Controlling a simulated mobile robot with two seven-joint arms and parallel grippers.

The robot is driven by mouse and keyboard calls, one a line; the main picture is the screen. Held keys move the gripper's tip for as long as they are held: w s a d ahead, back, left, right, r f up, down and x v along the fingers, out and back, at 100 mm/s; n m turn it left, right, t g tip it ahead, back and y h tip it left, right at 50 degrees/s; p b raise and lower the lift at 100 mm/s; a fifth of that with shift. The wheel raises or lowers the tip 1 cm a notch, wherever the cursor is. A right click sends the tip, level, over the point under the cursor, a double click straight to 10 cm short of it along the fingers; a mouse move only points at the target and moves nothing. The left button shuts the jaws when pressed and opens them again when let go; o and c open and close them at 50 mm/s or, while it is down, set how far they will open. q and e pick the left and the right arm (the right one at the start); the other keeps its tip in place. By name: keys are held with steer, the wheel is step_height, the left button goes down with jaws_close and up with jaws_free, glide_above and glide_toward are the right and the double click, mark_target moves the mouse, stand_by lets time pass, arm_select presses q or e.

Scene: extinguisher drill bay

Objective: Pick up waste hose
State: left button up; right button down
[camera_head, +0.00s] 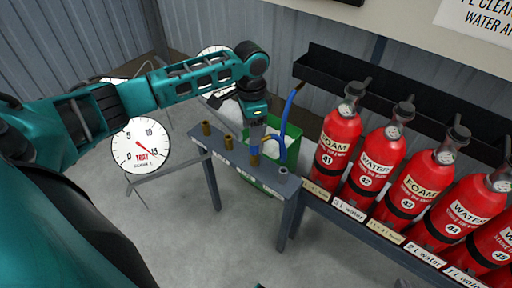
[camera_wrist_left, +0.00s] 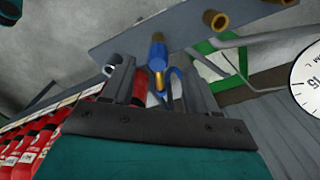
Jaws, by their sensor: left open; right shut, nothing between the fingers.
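The waste hose is a blue tube with a brass nozzle (camera_head: 255,159). It stands at the narrow grey bench, and its blue tube (camera_head: 283,128) arches up to the right. My left gripper (camera_head: 256,122) points down directly above the hose's upright end. In the left wrist view the hose (camera_wrist_left: 158,55) shows between the two spread fingers of my left gripper (camera_wrist_left: 160,80), which is open. I cannot tell whether either finger touches it. My right gripper is not in view.
Brass fittings (camera_head: 207,129) stand on the bench (camera_head: 222,152) left of the hose. A green bin (camera_head: 287,138) is behind it. Red extinguishers (camera_head: 339,142) line a rack at right. A round dial (camera_head: 140,145) stands left. The floor in front is clear.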

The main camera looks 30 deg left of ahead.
mark_target(254, 150)
arm_select(q)
steer(key=f, duration=0.1)
steer(key=f+b, duration=0.1)
steer(key=f, duration=0.1)
steer(key=f+b, duration=0.1)
steer(key=f, duration=0.1)
steer(key=shift+w+d, duration=0.15)
steer(key=shift+d, duration=0.1)
steer(key=shift+c, duration=0.3)
jaws_close()
